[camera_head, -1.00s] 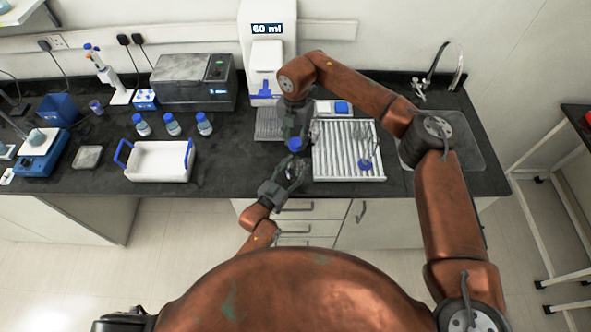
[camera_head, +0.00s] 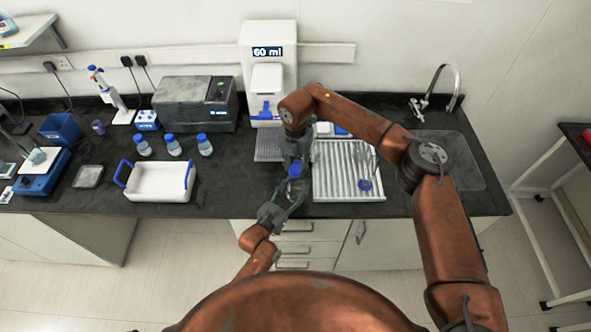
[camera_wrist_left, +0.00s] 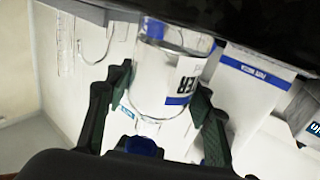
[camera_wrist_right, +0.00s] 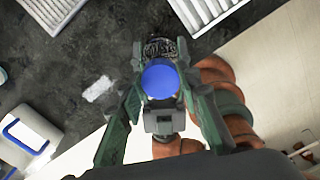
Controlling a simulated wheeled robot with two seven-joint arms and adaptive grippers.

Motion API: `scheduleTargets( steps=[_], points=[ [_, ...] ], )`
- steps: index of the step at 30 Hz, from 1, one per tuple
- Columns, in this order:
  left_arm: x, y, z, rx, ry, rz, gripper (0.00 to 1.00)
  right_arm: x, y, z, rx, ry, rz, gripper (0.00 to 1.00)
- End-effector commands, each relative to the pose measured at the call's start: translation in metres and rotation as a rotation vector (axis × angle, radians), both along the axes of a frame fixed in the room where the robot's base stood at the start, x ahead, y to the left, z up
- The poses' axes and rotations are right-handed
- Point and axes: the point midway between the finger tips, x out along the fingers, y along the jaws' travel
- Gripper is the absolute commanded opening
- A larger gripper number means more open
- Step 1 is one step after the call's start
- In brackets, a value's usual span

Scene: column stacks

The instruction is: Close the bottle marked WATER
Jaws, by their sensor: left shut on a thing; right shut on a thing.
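A clear bottle (camera_wrist_left: 155,85) with a white and blue label, on which "ER" can be read, stands between the fingers of my left gripper (camera_wrist_left: 165,95). The left gripper is shut on it. In the head view my left gripper (camera_head: 283,197) is low, near the bench's front edge. Directly above is my right gripper (camera_head: 296,155), shut on a blue cap (camera_head: 295,170). In the right wrist view the round cap (camera_wrist_right: 160,79) sits between the fingertips.
Several blue-capped bottles, one of them here (camera_head: 173,145), stand behind a white tray with blue handles (camera_head: 163,196). A white dispenser reading 60 ml (camera_head: 268,75) is behind the grippers.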

Motion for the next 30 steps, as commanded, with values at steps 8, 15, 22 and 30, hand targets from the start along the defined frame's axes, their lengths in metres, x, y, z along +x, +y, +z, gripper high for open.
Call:
scheduleTargets(
  steps=[8,15,22,30],
  points=[
    [0.000,0.000,0.000,0.000,0.000,0.000,0.05,0.001,0.000,-0.019,0.001,0.000,-0.001,0.20],
    [0.000,0.000,0.000,0.000,0.000,0.000,0.05,0.001,0.000,-0.019,0.000,0.000,-0.001,0.20],
    [0.000,0.000,0.000,0.000,0.000,0.000,0.05,0.000,0.000,-0.022,0.000,0.001,-0.001,0.20],
    [0.000,0.000,0.000,0.000,0.000,0.000,0.05,0.000,0.000,-0.036,0.000,0.001,-0.001,0.20]
  ],
)
